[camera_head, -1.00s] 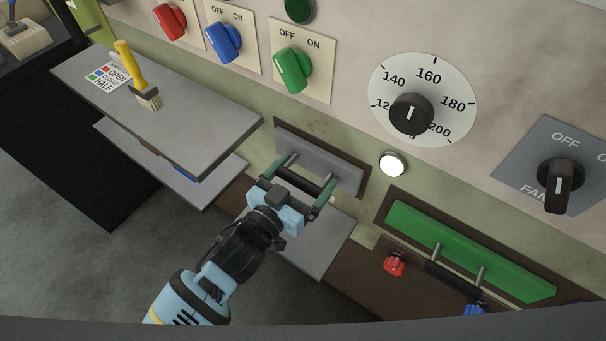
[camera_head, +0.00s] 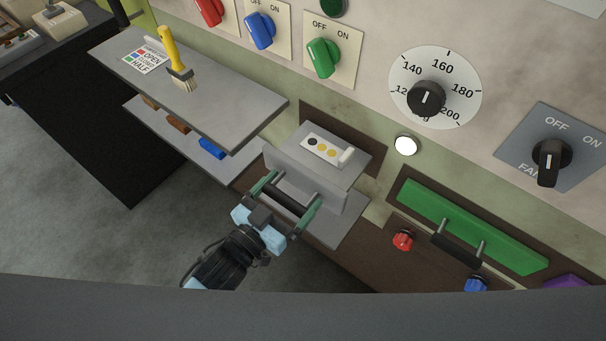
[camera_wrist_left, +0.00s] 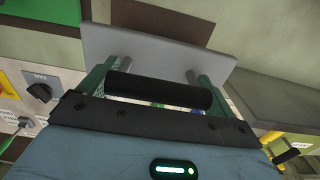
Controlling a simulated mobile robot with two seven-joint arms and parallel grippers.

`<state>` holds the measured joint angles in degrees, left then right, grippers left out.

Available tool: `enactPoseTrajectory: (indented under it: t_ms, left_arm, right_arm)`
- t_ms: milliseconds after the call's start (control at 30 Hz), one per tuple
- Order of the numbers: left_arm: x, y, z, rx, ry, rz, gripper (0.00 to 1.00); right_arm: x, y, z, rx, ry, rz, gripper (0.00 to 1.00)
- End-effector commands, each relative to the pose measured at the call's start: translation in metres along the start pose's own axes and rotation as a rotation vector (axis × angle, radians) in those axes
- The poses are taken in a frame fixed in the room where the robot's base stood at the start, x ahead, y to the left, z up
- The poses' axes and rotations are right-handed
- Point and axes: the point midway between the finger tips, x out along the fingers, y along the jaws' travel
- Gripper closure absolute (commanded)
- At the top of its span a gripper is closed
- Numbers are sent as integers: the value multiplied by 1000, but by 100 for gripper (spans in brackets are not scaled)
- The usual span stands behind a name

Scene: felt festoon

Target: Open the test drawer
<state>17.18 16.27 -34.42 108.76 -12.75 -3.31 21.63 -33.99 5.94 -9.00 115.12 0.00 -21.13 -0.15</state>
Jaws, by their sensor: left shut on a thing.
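The grey test drawer (camera_head: 310,180) stands pulled out from the panel in the head view. My right gripper is in neither view.
A green drawer front (camera_head: 470,226) with its own black handle is at the right, with red (camera_head: 403,239) and blue (camera_head: 476,285) knobs below. A grey shelf (camera_head: 215,105) with a yellow-handled brush (camera_head: 176,60) juts out at the left. Switches and a dial (camera_head: 435,88) line the wall.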

Motion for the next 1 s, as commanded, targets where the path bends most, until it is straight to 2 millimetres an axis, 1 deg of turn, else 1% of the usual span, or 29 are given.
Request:
enactPoseTrajectory:
  t_ms: [33,200,300,400,600,900,933,1000]
  left_arm:
    - [-13,0,-2,2,-2,0,50]
    - [-42,0,-1,0,-3,0,50]
    - [-54,0,-1,1,-3,0,50]
    - [-62,0,-1,1,-1,0,50]
    - [-69,0,0,0,-1,0,50]
    - [-69,0,0,0,-1,0,50]
    - [-69,0,0,0,-1,0,8]
    - [-69,0,0,0,-1,0,0]
  right_arm:
    - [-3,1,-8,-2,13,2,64]
    - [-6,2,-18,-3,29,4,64]
    - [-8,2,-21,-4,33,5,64]
    - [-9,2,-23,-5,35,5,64]
    - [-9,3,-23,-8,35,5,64]
    - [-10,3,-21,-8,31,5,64]
    - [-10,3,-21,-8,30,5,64]
    - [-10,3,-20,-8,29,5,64]
